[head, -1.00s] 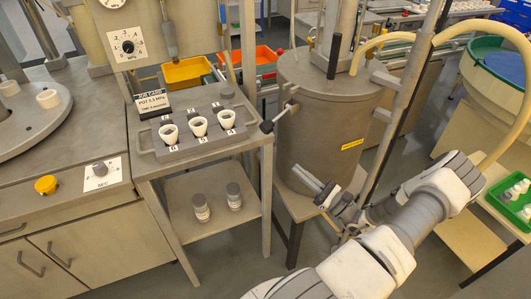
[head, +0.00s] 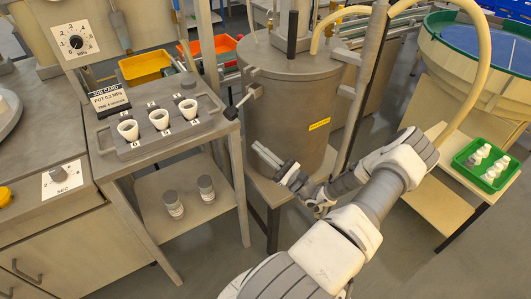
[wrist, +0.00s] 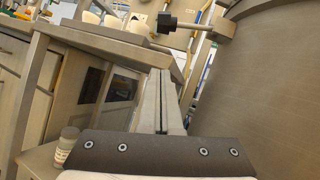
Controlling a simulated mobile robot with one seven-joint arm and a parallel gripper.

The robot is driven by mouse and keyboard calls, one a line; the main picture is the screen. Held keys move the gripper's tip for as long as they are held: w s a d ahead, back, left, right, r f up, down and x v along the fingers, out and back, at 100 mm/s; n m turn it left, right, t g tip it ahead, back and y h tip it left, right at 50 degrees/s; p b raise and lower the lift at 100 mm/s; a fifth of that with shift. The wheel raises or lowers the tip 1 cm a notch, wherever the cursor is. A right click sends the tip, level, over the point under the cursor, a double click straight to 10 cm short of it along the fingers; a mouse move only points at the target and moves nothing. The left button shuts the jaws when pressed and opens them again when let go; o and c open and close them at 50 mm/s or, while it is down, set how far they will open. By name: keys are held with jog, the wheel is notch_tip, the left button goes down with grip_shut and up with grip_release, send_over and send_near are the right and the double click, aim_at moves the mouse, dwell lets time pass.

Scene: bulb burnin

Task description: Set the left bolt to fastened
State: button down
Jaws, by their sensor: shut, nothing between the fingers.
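The grey metal pot (head: 288,110) stands on a low stand right of the job-card table. On its left side a short bar with a black knob (head: 231,113) sticks out to the left, apparently the left bolt. The black knob also shows at the top of the wrist view (wrist: 167,22), with its bar running right to a block on the pot wall. My gripper (head: 256,149) is shut and empty, below and right of the knob, in front of the pot's lower left wall and touching nothing that I can see. In the wrist view my fingers (wrist: 161,75) point toward the table edge, below the knob.
The table (head: 185,147) left of the pot holds a grey rack (head: 130,148) with white cups and a job card (head: 108,97). Its corner lies close to my gripper. A yellow hose (head: 478,90) hangs at right. A green tray (head: 462,160) sits far right.

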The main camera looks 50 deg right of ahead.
aim_at(240, 104)
jog(key=x, duration=0.5)
jog(key=shift+w+a+r, duration=0.1)
jog(key=shift+w+r, duration=0.05)
jog(key=shift+w, duration=0.2)
jog(key=shift+w+a+r, duration=0.1)
jog(key=shift+a+r, duration=0.05)
jog(key=shift+r, duration=0.45)
jog(key=shift+w+a+r, duration=0.15)
jog(key=shift+a+r, duration=0.05)
jog(key=shift+r, duration=0.4)
jog(key=shift+w+a+r, duration=0.1)
jog(key=shift+a+r, duration=0.05)
jog(key=shift+r, duration=0.45)
jog(key=shift+r, duration=0.1)
